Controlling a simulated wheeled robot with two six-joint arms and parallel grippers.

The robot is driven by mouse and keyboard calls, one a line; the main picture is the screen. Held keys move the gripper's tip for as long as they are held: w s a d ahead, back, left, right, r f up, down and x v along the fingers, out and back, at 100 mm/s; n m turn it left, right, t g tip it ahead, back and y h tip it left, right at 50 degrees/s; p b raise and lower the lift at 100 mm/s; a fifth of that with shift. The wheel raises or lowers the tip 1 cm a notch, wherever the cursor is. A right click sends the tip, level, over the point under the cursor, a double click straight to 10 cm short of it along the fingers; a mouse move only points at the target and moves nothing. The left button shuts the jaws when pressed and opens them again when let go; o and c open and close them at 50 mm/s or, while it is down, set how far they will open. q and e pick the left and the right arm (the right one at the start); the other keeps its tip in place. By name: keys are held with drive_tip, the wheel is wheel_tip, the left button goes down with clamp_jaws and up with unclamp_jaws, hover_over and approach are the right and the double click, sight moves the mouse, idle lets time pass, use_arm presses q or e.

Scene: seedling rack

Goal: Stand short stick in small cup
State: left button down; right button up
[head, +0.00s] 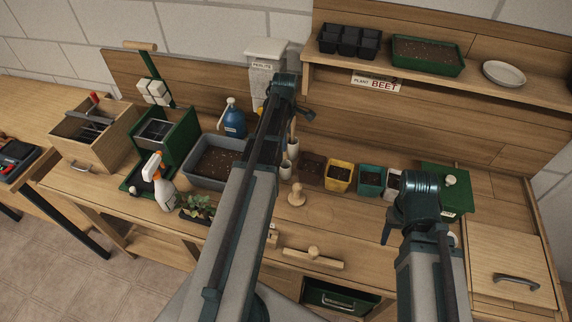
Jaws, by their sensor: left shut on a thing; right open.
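Two small white cups stand close together on the bench, one farther back (293,148) and one nearer (286,169); my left arm passes just beside them. A thin pale wooden stick (293,128) shows upright above the farther cup, below my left gripper (296,114). The gripper is mostly hidden behind its own wrist and is shut on what appears to be this stick. I cannot tell whether the stick's lower end is inside the cup. My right gripper (390,232) is open, low over the right of the bench, largely hidden by its wrist.
Yellow (339,177) and teal (370,181) pots stand right of the cups. A wooden knobbed tool (296,195) lies in front. A grey soil tub (213,163), blue bottle (233,122) and spray bottle (159,184) stand left. A shelf (450,82) overhangs the back right.

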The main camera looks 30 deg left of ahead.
sight(285, 154)
use_arm(q)
drive_tip(key=shift+f+b, duration=3.95)
drive_tip(key=shift+f, duration=0.5)
use_arm(e)
wheel_tip(285, 154, down, 9)
use_arm(q)
drive_tip(key=shift+f, duration=0.25)
use_arm(e)
drive_tip(key=shift+f, duration=0.15)
use_arm(q)
drive_tip(key=c, duration=0.6)
unclamp_jaws()
drive_tip(key=shift+r, duration=0.1)
drive_tip(key=shift+r, duration=0.15)
use_arm(e)
drive_tip(key=shift+r, duration=0.2)
use_arm(q)
wheel_tip(285, 154, up, 12)
drive_tip(key=p, duration=1.2)
drive_tip(key=shift+r, duration=0.1)
use_arm(e)
wheel_tip(285, 154, up, 12)
